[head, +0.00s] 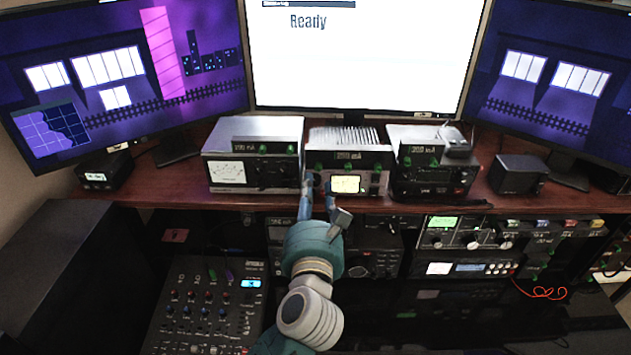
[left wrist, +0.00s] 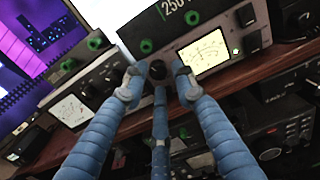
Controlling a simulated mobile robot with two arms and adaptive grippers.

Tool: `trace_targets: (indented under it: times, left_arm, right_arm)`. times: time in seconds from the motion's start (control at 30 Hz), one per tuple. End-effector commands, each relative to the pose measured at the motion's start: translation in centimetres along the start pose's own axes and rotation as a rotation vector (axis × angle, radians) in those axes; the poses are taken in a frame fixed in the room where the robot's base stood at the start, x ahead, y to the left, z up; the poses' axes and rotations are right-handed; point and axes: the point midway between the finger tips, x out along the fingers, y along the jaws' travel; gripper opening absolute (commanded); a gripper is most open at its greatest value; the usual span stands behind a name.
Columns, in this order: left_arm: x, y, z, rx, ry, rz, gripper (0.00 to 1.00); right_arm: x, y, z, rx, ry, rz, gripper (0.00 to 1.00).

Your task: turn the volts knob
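The middle silver device (head: 350,160) stands on the wooden shelf, with a lit yellow meter and green knobs; its meter face (left wrist: 204,52) also shows in the left wrist view. A dark round knob (left wrist: 158,69) sits on its front, left of the meter. I cannot read any "volts" label. My left gripper (head: 319,188) is at the left part of this front; in the left wrist view its blue fingers (left wrist: 157,76) are spread on both sides of the dark knob, with a third finger below. I cannot tell whether they touch it. My right gripper is not in view.
A silver meter box (head: 232,172) stands left of the middle device and a black radio (head: 433,180) right of it. Three monitors stand behind. A mixer (head: 208,310) and more radios sit below the shelf (head: 150,192). The shelf edge runs just under the gripper.

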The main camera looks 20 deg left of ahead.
Motion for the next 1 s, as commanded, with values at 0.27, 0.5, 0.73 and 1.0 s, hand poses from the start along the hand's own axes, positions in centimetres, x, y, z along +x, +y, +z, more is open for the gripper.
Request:
trace_targets:
  times: [0.27,0.5,0.73,1.0]
  left_arm:
    - [1.4,0.1,0.0,-0.001,-0.001,0.000,0.27]
    - [1.4,0.0,0.0,-0.001,-0.001,0.000,0.15]
    - [1.3,0.0,-0.1,-0.001,0.001,0.000,0.00]
    - [1.3,0.0,-0.2,0.004,0.004,0.000,0.00]
  right_arm:
    - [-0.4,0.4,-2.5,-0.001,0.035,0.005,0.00]
    - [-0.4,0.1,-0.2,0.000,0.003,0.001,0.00]
    - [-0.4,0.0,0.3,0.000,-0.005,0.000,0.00]
    - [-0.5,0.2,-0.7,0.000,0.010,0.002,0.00]
